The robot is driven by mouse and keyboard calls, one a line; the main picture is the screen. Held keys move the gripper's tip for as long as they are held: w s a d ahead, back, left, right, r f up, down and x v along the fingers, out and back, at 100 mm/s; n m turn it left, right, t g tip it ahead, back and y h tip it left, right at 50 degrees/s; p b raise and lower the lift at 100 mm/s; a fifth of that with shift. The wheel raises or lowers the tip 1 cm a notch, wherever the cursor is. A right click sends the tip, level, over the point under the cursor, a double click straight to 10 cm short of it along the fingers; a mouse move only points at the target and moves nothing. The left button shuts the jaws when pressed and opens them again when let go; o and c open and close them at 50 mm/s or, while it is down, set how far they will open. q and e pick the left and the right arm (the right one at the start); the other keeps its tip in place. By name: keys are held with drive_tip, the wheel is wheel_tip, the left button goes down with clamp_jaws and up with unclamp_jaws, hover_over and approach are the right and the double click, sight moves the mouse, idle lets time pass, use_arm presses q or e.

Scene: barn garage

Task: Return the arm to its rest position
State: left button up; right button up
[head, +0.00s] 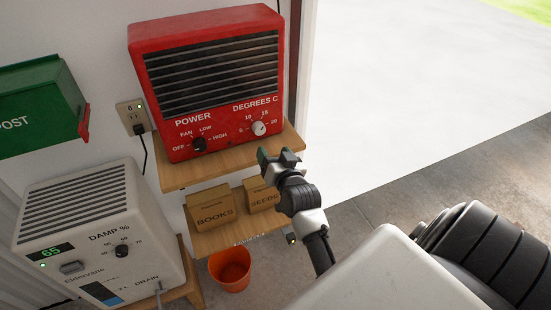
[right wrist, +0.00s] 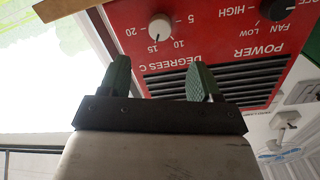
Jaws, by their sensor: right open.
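My right arm reaches in from the lower right in the head view, its gripper (head: 278,157) just in front of the lower right corner of the red heater (head: 181,140). The gripper is open and empty. In the right wrist view its two green-padded fingers (right wrist: 158,70) stand apart, with the heater's front panel (right wrist: 227,38) upside down beyond them. The degrees knob (right wrist: 160,27) is above the gap between the fingers, apart from them. It also shows in the head view (head: 258,128). My left gripper is in neither view.
The heater stands on a wooden shelf (head: 178,179). Boxes marked books (head: 211,210) and seeds (head: 262,196) sit below. An orange bucket (head: 230,270) is on the floor. A white dehumidifier (head: 103,225) and green post box (head: 40,107) are left. The floor at right (head: 400,185) is clear.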

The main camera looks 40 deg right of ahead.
drive_tip(key=shift+s+a, duration=0.15)
drive_tip(key=shift+s, duration=0.35)
drive_tip(key=s+a+f+n+g+y, duration=0.1)
drive_tip(key=a+f+g+y, duration=0.15)
drive_tip(key=f, duration=0.65)
drive_tip(key=s+a+f+n+g+y, duration=0.1)
drive_tip(key=a+f+n+g, duration=0.15)
drive_tip(key=f, duration=0.65)
drive_tip(key=s+a+f+n+g, duration=0.1)
drive_tip(key=s+a+f, duration=0.15)
drive_tip(key=f, duration=0.25)
drive_tip(key=s+a+f+g+y, duration=0.1)
drive_tip(key=s+f, duration=0.3)
drive_tip(key=f, duration=0.2)
drive_tip(key=s+a+f+n+g, duration=0.1)
drive_tip(key=s+a+f, duration=0.1)
drive_tip(key=s+f, duration=0.25)
drive_tip(key=s+f+n+g, duration=0.1)
drive_tip(key=s+f+g, duration=0.1)
drive_tip(key=s+f, duration=0.3)
drive_tip(key=s+f+n+g, duration=0.1)
drive_tip(key=s+f+g, duration=0.2)
drive_tip(key=s, duration=1.1)
drive_tip(key=s+f+n+g, duration=0.1)
drive_tip(key=s+f+g, duration=0.1)
drive_tip(key=s+f, duration=0.6)
drive_tip(key=shift+s+a+f+n+g+b, duration=0.2)
drive_tip(key=shift+s+n+g+b, duration=0.15)
drive_tip(key=shift+s, duration=0.9)
